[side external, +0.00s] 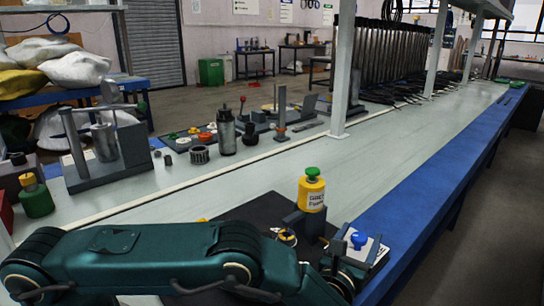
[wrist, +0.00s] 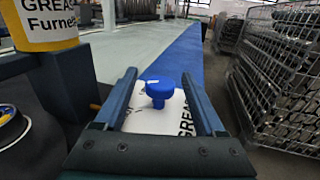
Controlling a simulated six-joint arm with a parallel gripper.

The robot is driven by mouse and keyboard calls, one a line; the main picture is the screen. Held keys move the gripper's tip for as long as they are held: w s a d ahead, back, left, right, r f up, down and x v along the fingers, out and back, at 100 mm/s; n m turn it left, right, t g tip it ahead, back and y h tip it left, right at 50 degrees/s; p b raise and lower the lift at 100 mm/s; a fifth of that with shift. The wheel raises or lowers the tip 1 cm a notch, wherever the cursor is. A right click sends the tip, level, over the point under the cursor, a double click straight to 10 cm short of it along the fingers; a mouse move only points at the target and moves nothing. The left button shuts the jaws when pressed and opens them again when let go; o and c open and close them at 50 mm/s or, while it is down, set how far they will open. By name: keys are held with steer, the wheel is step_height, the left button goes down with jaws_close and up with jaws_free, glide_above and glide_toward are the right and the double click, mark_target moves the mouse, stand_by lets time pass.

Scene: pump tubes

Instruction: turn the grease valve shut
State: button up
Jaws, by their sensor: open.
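The grease valve is a blue knob (side external: 359,240) on a white plate (side external: 372,256) near the blue table edge. In the wrist view the blue knob (wrist: 159,92) stands on the white plate (wrist: 150,120), which bears partly hidden "GREASE" lettering. My gripper (wrist: 158,76) is open, with one finger on each side of the knob in this view. Gaps show between the knob and both fingers. In the side view my gripper (side external: 350,256) is at the plate; its fingers are hard to make out there.
A yellow grease canister (side external: 312,194) with a green cap stands close by, at upper left in the wrist view (wrist: 50,22). A dark mat (side external: 255,215) lies beneath. Pump parts (side external: 227,138) line the far side. The pale tabletop (side external: 400,150) beyond is mostly clear.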

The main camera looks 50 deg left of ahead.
mark_target(358, 242)
jaws_close()
steer(key=shift+n+g+y, duration=0.5)
steer(key=shift+n+y, duration=0.3)
steer(key=shift+y, duration=0.4)
jaws_free()
steer(key=shift+v, duration=2.6)
